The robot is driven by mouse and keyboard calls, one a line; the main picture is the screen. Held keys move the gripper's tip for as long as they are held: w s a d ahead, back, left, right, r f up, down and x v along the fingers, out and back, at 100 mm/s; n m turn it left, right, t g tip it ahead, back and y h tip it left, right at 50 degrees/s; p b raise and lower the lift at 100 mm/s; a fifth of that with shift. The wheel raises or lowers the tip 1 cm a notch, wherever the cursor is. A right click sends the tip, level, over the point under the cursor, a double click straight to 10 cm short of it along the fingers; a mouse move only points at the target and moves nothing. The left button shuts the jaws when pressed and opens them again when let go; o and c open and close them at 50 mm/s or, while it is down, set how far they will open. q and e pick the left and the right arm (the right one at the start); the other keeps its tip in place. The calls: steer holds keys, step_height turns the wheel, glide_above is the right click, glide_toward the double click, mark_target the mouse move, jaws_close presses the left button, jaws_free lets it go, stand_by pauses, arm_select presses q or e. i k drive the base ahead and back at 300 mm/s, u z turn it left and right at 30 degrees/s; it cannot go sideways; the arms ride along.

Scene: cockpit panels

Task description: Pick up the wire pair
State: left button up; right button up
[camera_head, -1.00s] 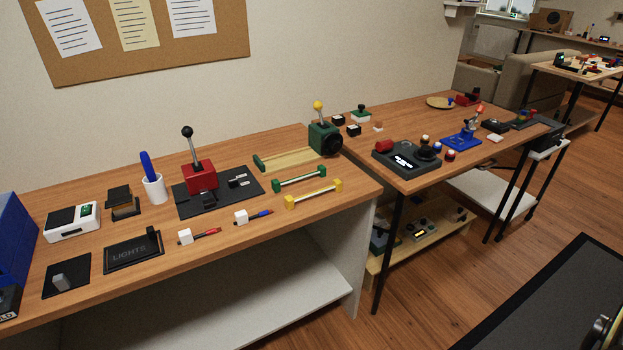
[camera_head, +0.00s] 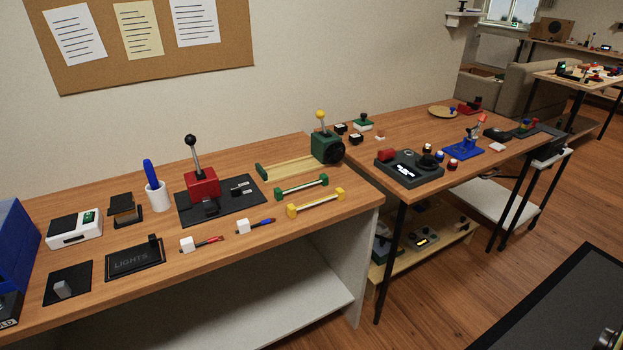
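Two short wires lie side by side on the near wooden table, apart from each other. One has a white block and a red wire (camera_head: 209,240) with a dark tip. The other has a white block and a blue wire (camera_head: 261,224) with a dark tip. Both lie flat in front of the red lever box. Neither of my grippers can be made out in the head view, and nothing is touching the wires.
The red lever box (camera_head: 202,184) on its black plate stands behind the wires. A LIGHTS panel (camera_head: 135,260) lies to their left. Green (camera_head: 301,187) and yellow (camera_head: 316,203) handles lie to their right. The table strip in front of the wires is clear.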

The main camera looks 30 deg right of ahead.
mark_target(291, 212)
steer(key=z, duration=1.05)
